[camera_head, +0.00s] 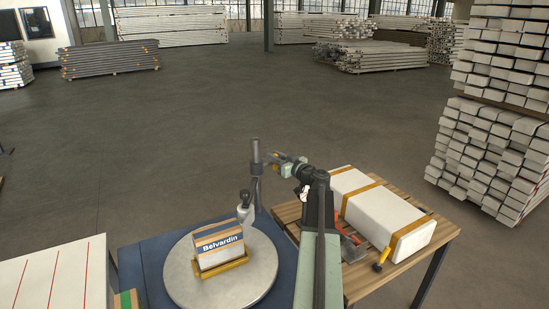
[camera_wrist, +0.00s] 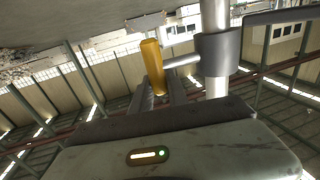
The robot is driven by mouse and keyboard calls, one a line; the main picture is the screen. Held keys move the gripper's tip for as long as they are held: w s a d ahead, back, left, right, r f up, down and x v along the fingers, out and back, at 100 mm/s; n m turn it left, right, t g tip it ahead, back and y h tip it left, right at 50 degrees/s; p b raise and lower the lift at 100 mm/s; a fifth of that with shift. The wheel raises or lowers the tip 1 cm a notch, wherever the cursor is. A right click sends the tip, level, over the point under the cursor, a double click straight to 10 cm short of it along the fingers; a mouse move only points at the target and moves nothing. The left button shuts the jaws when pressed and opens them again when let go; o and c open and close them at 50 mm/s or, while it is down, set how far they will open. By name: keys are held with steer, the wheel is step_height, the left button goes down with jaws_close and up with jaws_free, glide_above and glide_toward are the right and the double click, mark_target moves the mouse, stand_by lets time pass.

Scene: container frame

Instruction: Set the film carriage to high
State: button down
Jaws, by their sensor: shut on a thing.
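The upright post (camera_head: 256,148) stands behind the turntable, and it shows as a bright pole in the wrist view (camera_wrist: 215,14). A grey collar of the film carriage (camera_wrist: 219,54) sits around the pole, with a short rod leading left to a yellow handle (camera_wrist: 152,62). My gripper (camera_wrist: 160,88) is shut on the yellow handle's lower end as pictured. In the head view my gripper (camera_head: 274,157) is beside the upper part of the post; the handle is small and partly hidden there. I see no height marks on the post.
A round turntable (camera_head: 180,277) holds a box labelled Belvardin (camera_head: 219,248) on a yellow base. A wooden table (camera_head: 437,243) at right carries a long white package (camera_head: 375,205) with orange straps. A white red-lined surface (camera_head: 60,285) is at front left. The floor beyond is open.

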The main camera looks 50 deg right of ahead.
steer(key=c, duration=1.3)
jaws_free()
steer(key=s, duration=0.7)
steer(key=shift+s+a, duration=0.4)
